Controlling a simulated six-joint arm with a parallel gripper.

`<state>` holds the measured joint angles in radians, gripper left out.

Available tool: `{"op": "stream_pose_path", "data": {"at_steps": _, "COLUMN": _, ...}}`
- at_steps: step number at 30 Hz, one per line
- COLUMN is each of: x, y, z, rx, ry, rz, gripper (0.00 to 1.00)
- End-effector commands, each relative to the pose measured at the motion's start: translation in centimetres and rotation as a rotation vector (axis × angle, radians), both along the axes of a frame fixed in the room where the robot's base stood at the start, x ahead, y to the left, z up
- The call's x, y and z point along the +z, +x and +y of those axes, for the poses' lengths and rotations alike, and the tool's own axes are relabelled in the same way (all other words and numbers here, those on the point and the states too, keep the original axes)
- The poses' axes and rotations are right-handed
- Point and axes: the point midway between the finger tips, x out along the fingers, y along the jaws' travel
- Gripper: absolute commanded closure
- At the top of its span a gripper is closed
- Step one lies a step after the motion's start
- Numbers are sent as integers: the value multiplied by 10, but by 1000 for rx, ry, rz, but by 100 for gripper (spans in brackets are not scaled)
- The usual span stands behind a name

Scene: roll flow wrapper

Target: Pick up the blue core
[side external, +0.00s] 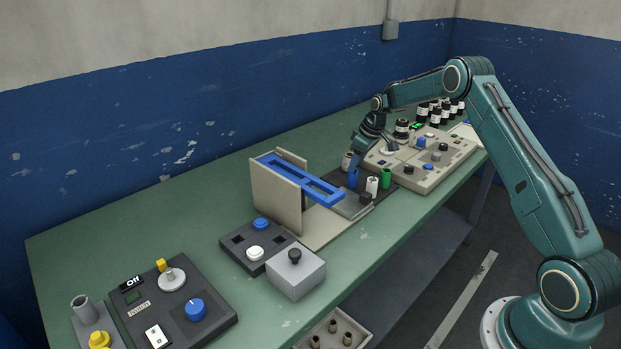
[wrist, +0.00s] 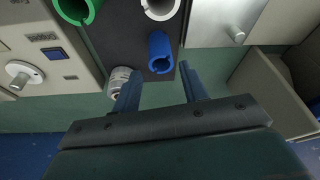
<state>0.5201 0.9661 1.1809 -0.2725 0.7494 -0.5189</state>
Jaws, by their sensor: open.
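The blue core (side external: 353,178) stands upright on a dark mat (side external: 407,181) on the bench. In the wrist view the blue core (wrist: 159,54) is a hollow tube with a notched rim, just beyond my fingertips and in line with the gap between them. My gripper (wrist: 159,70) is open and empty.
A green core (side external: 386,178), a white core (side external: 372,186) and a greyish cylinder (side external: 346,160) stand close around the blue core. The greyish cylinder (wrist: 117,82) is beside my left finger in the wrist view. A beige holder with a blue frame (side external: 300,180) and a control panel (side external: 425,160) flank the mat.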

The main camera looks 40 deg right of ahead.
Motion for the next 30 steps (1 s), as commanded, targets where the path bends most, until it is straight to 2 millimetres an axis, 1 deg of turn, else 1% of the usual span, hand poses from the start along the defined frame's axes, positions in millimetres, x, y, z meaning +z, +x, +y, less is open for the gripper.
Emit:
{"op": "stream_pose_path", "data": {"at_steps": 1, "x": -6, "y": 2, "z": 1, "rx": 0, "ry": 1, "rz": 1, "gripper": 57}}
{"op": "stream_pose_path", "data": {"at_steps": 4, "x": -11, "y": 3, "z": 1, "rx": 0, "ry": 0, "rz": 0, "gripper": 57}}
{"op": "stream_pose_path", "data": {"at_steps": 14, "x": -17, "y": 5, "z": 1, "rx": 0, "ry": 0, "rz": 0, "gripper": 57}}
{"op": "stream_pose_path", "data": {"at_steps": 17, "x": -24, "y": 6, "z": 2, "rx": 0, "ry": 1, "rz": 1, "gripper": 57}}
{"op": "stream_pose_path", "data": {"at_steps": 25, "x": -53, "y": 12, "z": 5, "rx": 0, "ry": 1, "rz": 1, "gripper": 57}}
{"op": "stream_pose_path", "data": {"at_steps": 30, "x": -64, "y": 15, "z": 6, "rx": 1, "ry": 0, "rz": 1, "gripper": 57}}
